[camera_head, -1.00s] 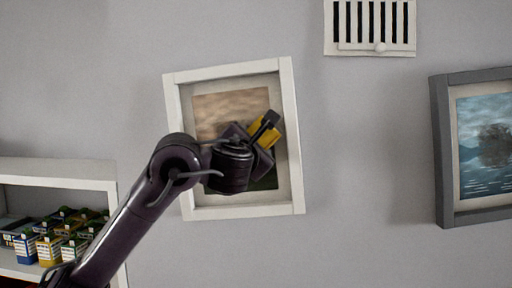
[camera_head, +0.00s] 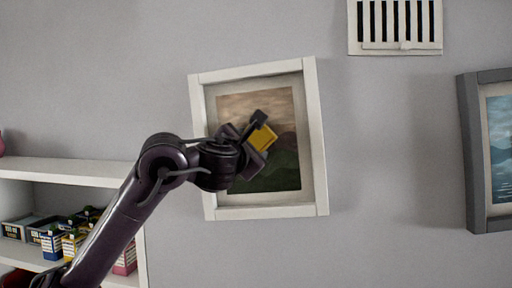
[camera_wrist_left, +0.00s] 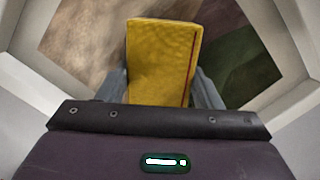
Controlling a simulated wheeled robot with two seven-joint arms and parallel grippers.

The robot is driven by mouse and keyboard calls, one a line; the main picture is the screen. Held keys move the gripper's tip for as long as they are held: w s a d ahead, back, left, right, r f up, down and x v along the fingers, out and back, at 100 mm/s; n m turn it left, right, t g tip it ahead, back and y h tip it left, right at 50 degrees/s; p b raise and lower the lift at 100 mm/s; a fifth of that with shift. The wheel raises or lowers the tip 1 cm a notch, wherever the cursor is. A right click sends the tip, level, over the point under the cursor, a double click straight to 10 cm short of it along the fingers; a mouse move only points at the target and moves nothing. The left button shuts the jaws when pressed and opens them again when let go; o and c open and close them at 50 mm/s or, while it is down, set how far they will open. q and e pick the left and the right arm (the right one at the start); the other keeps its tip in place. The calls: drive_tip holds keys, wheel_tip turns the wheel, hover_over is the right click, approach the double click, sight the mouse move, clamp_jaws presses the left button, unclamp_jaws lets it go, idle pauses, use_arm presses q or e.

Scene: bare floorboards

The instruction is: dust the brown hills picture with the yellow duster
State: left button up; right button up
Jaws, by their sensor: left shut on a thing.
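The brown hills picture (camera_head: 285,178) hangs on the wall in a white frame, with a brown sky above dark green and reddish hills. My left gripper (camera_head: 259,137) is in front of the picture's middle and shut on the yellow duster (camera_head: 264,138). In the left wrist view the duster (camera_wrist_left: 163,58) stands out between the fingers, with the picture (camera_wrist_left: 95,35) behind it. I cannot tell whether the duster touches the picture. My right gripper is not in view.
A white shelf unit (camera_head: 75,172) with several small boxes (camera_head: 48,238) stands at the left, partly behind my left arm. A grey-framed lake picture (camera_head: 473,150) hangs at the right. A white vent (camera_head: 395,48) is above. The wall between the two pictures is bare.

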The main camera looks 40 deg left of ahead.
sight(281, 133)
use_arm(q)
drive_tip(key=r+p, duration=0.1)
drive_tip(key=p, duration=0.1)
drive_tip(key=shift+w+d+r+p, duration=0.1)
drive_tip(key=shift+d+r+p, duration=0.05)
drive_tip(key=shift+r+p, duration=0.2)
drive_tip(key=shift+w+d+r, duration=0.1)
drive_tip(key=shift+w+d, duration=0.4)
drive_tip(key=shift+d, duration=0.4)
drive_tip(key=shift+w+d+r, duration=0.1)
drive_tip(key=shift+w+d, duration=0.4)
drive_tip(key=shift+d, duration=0.4)
drive_tip(key=shift+w+d+r, duration=0.1)
drive_tip(key=shift+w+d, duration=0.4)
drive_tip(key=shift+d, duration=0.4)
drive_tip(key=shift+s, duration=0.15)
